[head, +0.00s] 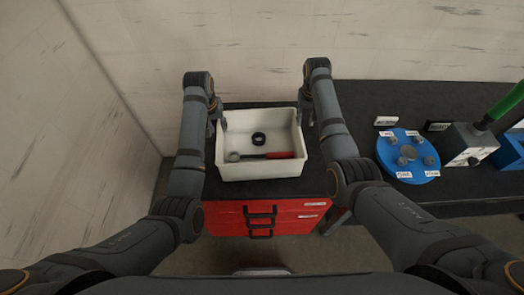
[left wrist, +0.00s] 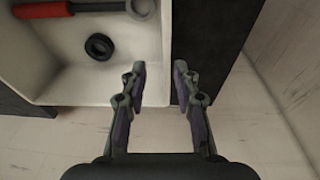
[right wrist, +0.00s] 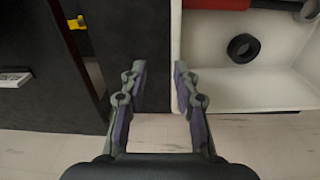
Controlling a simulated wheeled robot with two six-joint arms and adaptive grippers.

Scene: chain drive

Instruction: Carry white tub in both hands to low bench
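The white tub (head: 262,172) stands upright on the black top of a red drawer unit (head: 226,222). A red-handled spanner (head: 280,155) and a black ring (head: 258,139) lie in it. My left gripper (head: 217,122) is at the tub's left wall, my right gripper (head: 305,116) at its right wall. In the left wrist view the left gripper (left wrist: 159,80) is open, with the tub wall between its spread fingers. In the right wrist view the right gripper (right wrist: 159,80) is open, with the wall close to one finger. I cannot tell contact.
A long black bench (head: 465,190) runs to the right. On it are a blue round plate (head: 408,170) with several metal pieces, a grey block (head: 465,140) with a green handle, and small labels. Pale walls stand behind and left. Floor shows left of the drawer unit.

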